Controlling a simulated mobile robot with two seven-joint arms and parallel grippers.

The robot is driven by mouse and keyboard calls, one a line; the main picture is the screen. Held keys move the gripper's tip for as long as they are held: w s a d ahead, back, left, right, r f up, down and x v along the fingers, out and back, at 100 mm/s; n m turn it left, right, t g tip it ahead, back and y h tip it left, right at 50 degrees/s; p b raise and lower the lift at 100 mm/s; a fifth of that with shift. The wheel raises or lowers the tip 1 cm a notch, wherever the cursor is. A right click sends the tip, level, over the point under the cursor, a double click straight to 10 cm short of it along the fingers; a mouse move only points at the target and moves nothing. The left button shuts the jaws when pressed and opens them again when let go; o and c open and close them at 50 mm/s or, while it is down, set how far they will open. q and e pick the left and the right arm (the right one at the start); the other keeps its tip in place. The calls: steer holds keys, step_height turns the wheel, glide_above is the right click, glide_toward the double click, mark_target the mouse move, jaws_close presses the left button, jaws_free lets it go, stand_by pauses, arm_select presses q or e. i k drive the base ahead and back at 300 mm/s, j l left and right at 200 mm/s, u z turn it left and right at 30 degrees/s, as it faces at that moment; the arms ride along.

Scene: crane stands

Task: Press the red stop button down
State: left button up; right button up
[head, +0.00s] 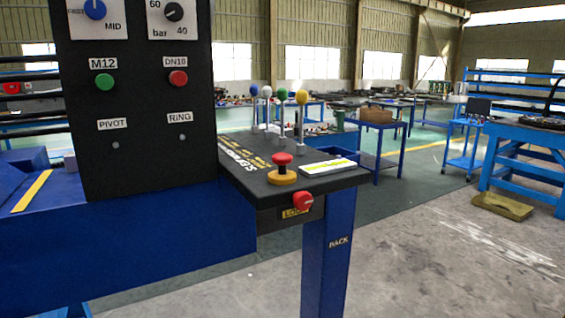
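A red mushroom-shaped button (282,159) stands on a round orange-yellow base on the black desk top, right of the upright panel. It looks like the stop button. Its cap stands raised above the base on a short stem. A second red knob (302,201) sits on the front edge of the desk, beside a yellow label that seems to read LOCK. Another red button (178,78), under the label DN10, is on the upright panel. Neither of my grippers is in view.
The black upright panel (150,160) carries dials and a green button (104,82). Several levers with coloured balls, one yellow (301,97), rise behind the stop button. A white-and-yellow card (328,167) lies right of it. Open floor (430,260) extends right.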

mark_target(281, 159)
steer(key=u, duration=0.35)
steer(key=i+l+u, duration=0.1)
steer(key=u, duration=0.25)
steer(key=l+u, duration=0.15)
steer(key=u, duration=0.2)
steer(key=i+l+u, duration=0.1)
steer(key=l+u, duration=0.45)
steer(key=l, duration=0.15)
steer(key=l+u, duration=0.4)
steer(key=l, duration=1.9)
steer(key=k+l, duration=0.1)
steer(key=l, duration=0.6)
steer(key=u, duration=0.05)
